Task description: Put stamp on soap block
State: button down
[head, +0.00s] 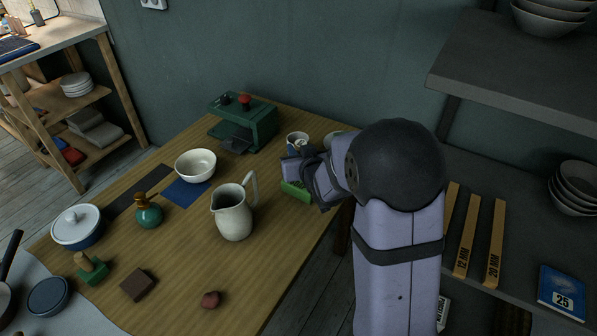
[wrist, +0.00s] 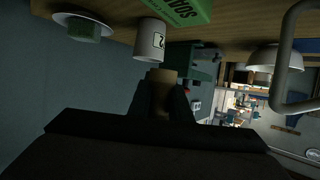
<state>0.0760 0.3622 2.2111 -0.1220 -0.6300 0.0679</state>
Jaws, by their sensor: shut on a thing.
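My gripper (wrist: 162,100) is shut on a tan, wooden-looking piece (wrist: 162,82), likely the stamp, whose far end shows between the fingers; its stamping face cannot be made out. In the head view my gripper (head: 308,157) is over the table's far right edge, near a white mug, and the held piece is mostly hidden. A green box lettered "SOA" (wrist: 182,10) lies close by, and it also shows below my gripper in the head view (head: 296,190). A smaller green block (wrist: 83,30) sits on a white dish (wrist: 62,17). I cannot tell which is the soap block.
A pitcher (head: 234,212), a bowl (head: 195,165) and a green machine (head: 245,122) stand on the table (head: 270,240). A green piece with a wooden handle (head: 92,267) is at front left. Shelves (head: 510,80) are at right.

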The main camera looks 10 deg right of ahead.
jog(key=shift+f, duration=3.3)
jog(key=shift+f+b, duration=0.15)
jog(key=shift+b, duration=0.15)
jog(key=c, duration=1.6)
grip_release()
jog(key=shift+c, duration=0.2)
jog(key=shift+r, duration=0.2)
jog(key=shift+v, duration=3.75)
jog(key=shift+f, duration=0.1)
